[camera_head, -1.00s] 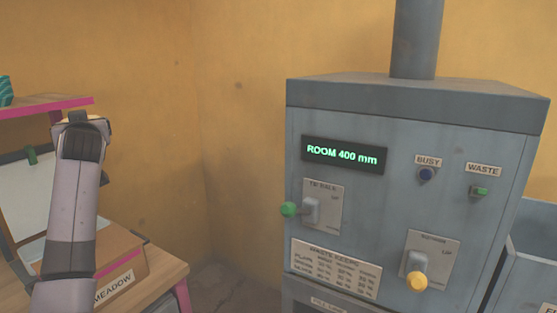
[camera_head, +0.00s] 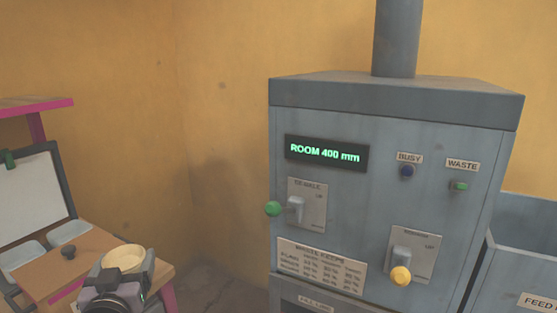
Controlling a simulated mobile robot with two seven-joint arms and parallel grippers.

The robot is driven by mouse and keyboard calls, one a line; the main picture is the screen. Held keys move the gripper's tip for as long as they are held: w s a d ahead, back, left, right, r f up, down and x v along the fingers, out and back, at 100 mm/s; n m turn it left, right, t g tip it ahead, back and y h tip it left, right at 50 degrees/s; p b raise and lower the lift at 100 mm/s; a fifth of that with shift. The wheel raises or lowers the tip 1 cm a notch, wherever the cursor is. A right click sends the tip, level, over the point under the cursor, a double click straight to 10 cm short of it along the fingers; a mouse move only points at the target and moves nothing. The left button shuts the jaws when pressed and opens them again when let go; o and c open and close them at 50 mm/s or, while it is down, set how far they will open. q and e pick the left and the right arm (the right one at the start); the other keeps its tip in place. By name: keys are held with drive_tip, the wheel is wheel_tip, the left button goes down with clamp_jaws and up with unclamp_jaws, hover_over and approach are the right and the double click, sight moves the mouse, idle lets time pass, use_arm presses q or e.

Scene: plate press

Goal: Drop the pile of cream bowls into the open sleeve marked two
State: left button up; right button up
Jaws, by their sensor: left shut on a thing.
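A cream bowl (camera_head: 123,258), the top of what may be a pile, shows at the lower left. My left gripper (camera_head: 121,281) is shut on it, in front of the wooden table. How many bowls lie below the top rim is hidden by the gripper. The grey press (camera_head: 395,190) stands at the right, and its display (camera_head: 325,152) reads "ROOM 400 mm". I see no sleeve marked two in this view. My right gripper is not in view.
A grey bin (camera_head: 525,260) labelled "FEED" stands at the far right.

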use_arm(q)
drive_tip(key=s+d+f+m+h, duration=0.2)
drive_tip(key=s+d+f+h, duration=0.2)
drive_tip(key=s+d, duration=0.4)
drive_tip(key=s+f, duration=0.1)
drive_tip(key=s, duration=0.3)
drive_tip(key=shift+s+m, duration=0.2)
drive_tip(key=shift+m, duration=0.1)
drive_tip(key=shift+r, duration=0.1)
